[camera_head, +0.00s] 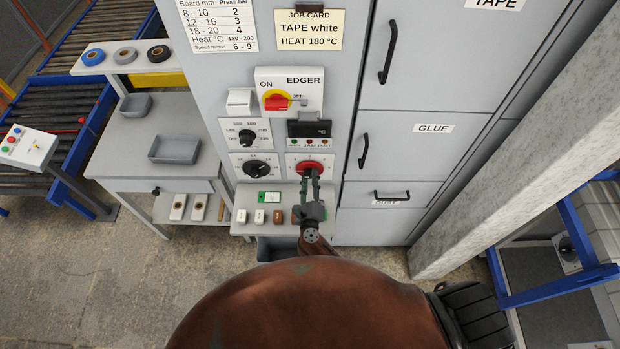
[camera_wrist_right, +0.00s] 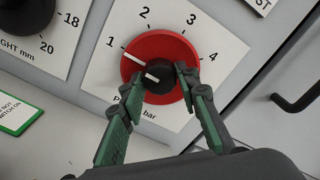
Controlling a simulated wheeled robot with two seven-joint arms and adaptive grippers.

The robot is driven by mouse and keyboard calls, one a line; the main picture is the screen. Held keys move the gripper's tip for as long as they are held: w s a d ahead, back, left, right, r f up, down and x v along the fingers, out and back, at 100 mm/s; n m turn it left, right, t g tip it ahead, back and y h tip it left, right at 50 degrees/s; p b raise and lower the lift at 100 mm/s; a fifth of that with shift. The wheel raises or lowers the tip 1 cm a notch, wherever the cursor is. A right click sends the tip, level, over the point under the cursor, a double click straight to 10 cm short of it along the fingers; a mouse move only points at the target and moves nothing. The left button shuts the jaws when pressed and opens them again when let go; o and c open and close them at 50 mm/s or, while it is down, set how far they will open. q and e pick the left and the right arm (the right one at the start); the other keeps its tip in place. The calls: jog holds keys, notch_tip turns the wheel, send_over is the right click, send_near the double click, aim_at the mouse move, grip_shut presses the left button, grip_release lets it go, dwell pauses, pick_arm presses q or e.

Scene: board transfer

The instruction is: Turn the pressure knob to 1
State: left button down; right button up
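The pressure knob is a red disc with a black cap and a white pointer line, shown in the right wrist view (camera_wrist_right: 131,67) and on the cabinet front in the head view (camera_head: 300,166). Its white line points at about the 1 on the printed scale, which runs 1, 2, 3, 4. My right gripper (camera_wrist_right: 158,80) has its two green fingertips on either side of the black cap. Red shows between the left fingertip and the cap; the right fingertip overlaps the cap's edge. In the head view my right gripper (camera_head: 311,175) reaches up to the knob. My left gripper is out of view.
The height knob (camera_head: 257,169) sits left of the pressure knob, with a heat knob (camera_head: 247,137) above it. A red-yellow edger switch (camera_head: 277,101) is higher up. Small blocks lie on the ledge (camera_head: 249,228) below. Drawers with handles (camera_head: 390,195) are to the right.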

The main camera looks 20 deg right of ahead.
jog(key=o, duration=0.4)
jog(key=shift+s, duration=0.1)
jog(key=v, duration=1.2)
jog(key=shift+r, duration=0.1)
